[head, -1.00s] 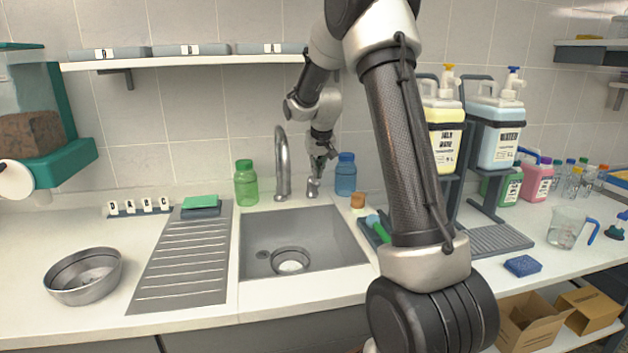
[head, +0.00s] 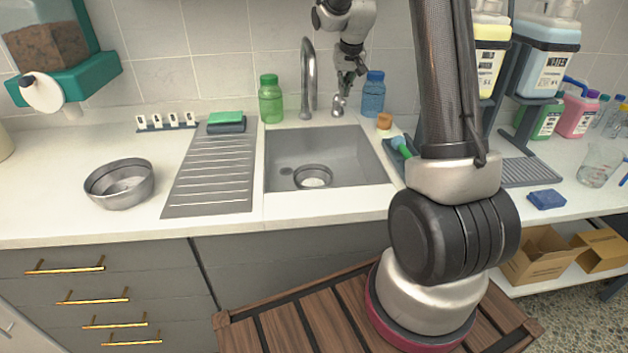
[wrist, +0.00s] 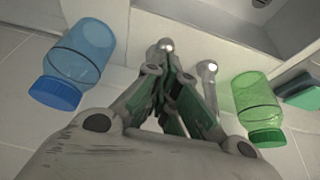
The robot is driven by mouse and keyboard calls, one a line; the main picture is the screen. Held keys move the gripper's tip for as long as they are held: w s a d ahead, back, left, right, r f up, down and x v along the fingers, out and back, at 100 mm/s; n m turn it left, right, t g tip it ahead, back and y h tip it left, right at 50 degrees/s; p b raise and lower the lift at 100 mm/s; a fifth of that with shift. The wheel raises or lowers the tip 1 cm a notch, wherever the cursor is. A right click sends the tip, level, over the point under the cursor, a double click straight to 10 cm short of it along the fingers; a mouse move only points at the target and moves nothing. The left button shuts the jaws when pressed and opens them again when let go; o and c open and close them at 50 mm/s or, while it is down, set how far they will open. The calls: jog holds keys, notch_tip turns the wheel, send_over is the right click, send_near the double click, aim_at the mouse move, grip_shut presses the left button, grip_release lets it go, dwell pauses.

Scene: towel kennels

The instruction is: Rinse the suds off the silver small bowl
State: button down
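A small silver bowl (head: 314,177) sits in the sink (head: 350,155), toward its front, with whitish stuff inside that may be suds. The curved faucet (head: 308,80) stands behind the sink; I see no water stream from it. A short tap control (head: 338,108) stands to its right. My gripper (head: 343,96) points down just above the tap control. In the wrist view my gripper (wrist: 170,78) has its fingers drawn together, with the rounded metal end of the tap control (wrist: 165,46) just past the tips. Whether they touch it is unclear.
A larger silver bowl (head: 120,185) stands on the left counter beside the ribbed drainboard (head: 212,175). A green bottle (head: 270,100) and a blue bottle (head: 373,95) flank the faucet and my gripper. A green-topped sponge (head: 226,119) lies behind the drainboard.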

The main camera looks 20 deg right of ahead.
jog(key=shift+f, duration=1.8)
dwell(0.9)
jog(key=shift+r, duration=1.8)
jog(key=shift+r, duration=0.15)
jog(key=v, duration=0.6)
jog(key=shift+s, duration=0.35)
jog(key=shift+a+r, duration=0.1)
jog(key=shift+r, duration=0.1)
